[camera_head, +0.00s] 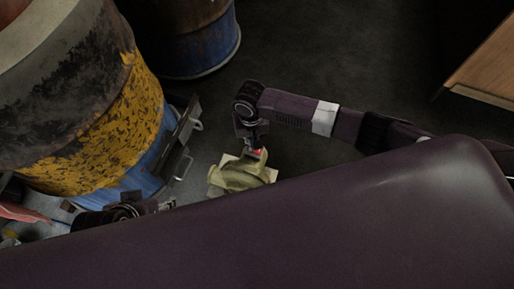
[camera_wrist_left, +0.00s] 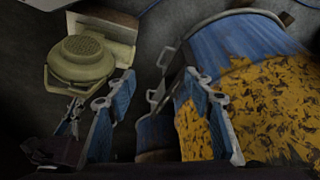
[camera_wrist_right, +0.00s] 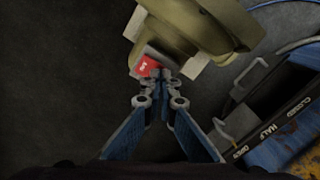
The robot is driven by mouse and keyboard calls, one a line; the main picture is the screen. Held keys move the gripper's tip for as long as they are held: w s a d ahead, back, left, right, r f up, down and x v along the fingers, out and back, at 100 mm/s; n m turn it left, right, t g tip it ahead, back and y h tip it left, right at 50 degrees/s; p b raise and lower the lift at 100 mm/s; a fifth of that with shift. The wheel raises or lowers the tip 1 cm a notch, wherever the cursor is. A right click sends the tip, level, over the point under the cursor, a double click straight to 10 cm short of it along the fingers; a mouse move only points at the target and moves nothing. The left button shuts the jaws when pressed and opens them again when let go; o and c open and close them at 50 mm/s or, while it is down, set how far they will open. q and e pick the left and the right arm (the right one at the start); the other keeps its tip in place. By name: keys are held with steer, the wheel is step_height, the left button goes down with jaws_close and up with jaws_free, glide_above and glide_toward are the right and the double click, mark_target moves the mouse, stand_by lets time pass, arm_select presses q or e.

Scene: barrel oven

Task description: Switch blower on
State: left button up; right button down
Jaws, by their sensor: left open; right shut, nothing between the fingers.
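The olive-yellow blower (camera_head: 238,177) sits on the floor beside the barrel oven. It also shows in the left wrist view (camera_wrist_left: 82,60) and the right wrist view (camera_wrist_right: 195,25). Its red switch (camera_wrist_right: 148,67) is on the side facing my right gripper. My right gripper (camera_wrist_right: 163,80) is shut and empty, its fingertips right at the switch; whether they touch it I cannot tell. In the head view, my right gripper (camera_head: 252,139) is just above the red switch (camera_head: 256,151). My left gripper (camera_wrist_left: 160,76) is open and empty, between blower and barrel.
The barrel oven (camera_head: 130,120), blue with worn yellow paint, stands at left with a metal bracket (camera_head: 180,140) on its side. A label plate (camera_wrist_right: 275,125) reads closed, half, open. Another barrel (camera_head: 190,35) stands behind. A wooden piece (camera_head: 490,65) is at right. Dark floor between is clear.

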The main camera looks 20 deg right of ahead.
arm_select(q)
steer(key=shift+w+d, duration=0.1)
steer(key=shift+w, duration=0.2)
arm_select(e)
steer(key=shift+f, duration=0.2)
steer(key=shift+r+p, duration=0.75)
steer(key=shift+p, duration=0.1)
steer(key=shift+r+p, duration=0.7)
steer(key=shift+p, duration=0.15)
steer(key=shift+f, duration=0.1)
steer(key=shift+r+p, duration=0.5)
steer(key=shift+p, duration=0.05)
steer(key=shift+r+p, duration=0.6)
steer(key=shift+p, duration=0.15)
steer(key=shift+r+p, duration=0.55)
steer(key=shift+p, duration=0.15)
arm_select(q)
steer(key=s+f+g, duration=0.1)
steer(key=s+f, duration=0.1)
steer(key=f, duration=0.8)
steer(key=s+f+g+p, duration=0.1)
steer(key=s+f, duration=0.2)
steer(key=f, duration=0.7)
steer(key=shift+s+a+f, duration=0.2)
steer(key=shift+s+a, duration=0.1)
steer(key=shift+a, duration=0.1)
arm_select(e)
steer(key=shift+r, duration=0.55)
